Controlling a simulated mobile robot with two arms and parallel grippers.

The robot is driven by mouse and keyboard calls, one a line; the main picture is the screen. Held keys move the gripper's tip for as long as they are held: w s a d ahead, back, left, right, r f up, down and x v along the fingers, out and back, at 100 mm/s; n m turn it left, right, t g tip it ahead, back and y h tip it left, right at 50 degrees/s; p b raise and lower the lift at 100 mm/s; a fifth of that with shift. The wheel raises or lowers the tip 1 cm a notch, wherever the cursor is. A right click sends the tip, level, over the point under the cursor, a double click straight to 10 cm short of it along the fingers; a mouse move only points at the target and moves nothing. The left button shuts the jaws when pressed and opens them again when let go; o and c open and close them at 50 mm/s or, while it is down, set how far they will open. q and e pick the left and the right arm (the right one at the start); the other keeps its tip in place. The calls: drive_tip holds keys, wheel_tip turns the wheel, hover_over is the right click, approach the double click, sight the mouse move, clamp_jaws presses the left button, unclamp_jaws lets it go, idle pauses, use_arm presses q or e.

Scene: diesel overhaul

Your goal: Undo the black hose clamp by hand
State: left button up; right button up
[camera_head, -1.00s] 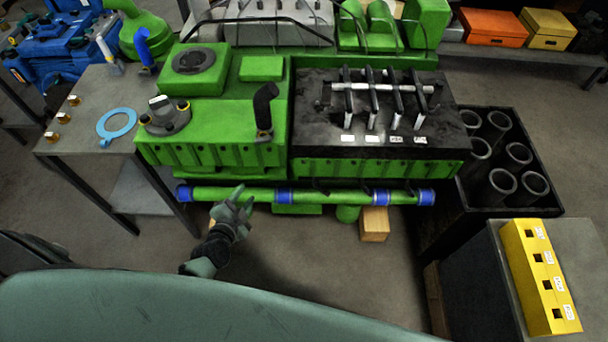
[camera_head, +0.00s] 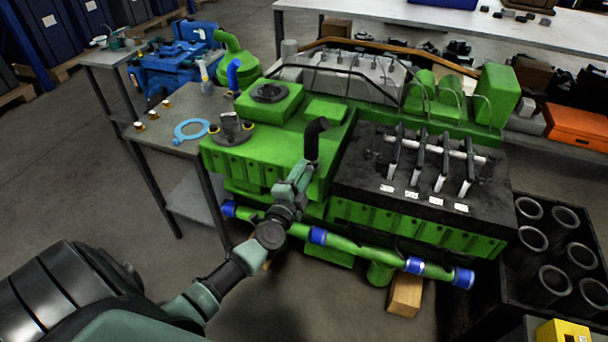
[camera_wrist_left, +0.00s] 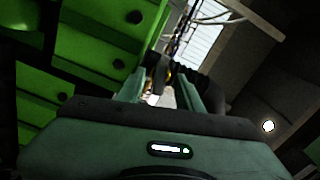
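The black hose (camera_head: 316,135) stands up as an elbow from the green engine deck. Its lower end, where a small clamp showed in the earlier head view, is now hidden behind my left gripper (camera_head: 304,169). The gripper reaches up to the base of the hose from the front left. In the left wrist view, the two fingers (camera_wrist_left: 160,90) are apart. The dark ribbed hose (camera_wrist_left: 195,82) lies just beyond the fingertips, with a small gold spot by it that may be the clamp. I cannot tell whether the fingers touch it. My right gripper is not in view.
A green pipe with blue joints (camera_head: 345,243) runs along the engine's front, below my arm. The black cylinder deck (camera_head: 370,185) with upright rods is right of the hose. A side table (camera_head: 185,110) holds a blue ring (camera_head: 192,130) and several brass pieces. A black crate of cylinders stands at right.

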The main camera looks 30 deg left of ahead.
use_arm(q)
drive_tip(key=shift+w+a, duration=0.1)
drive_tip(key=shift+w, duration=0.25)
clamp_jaws()
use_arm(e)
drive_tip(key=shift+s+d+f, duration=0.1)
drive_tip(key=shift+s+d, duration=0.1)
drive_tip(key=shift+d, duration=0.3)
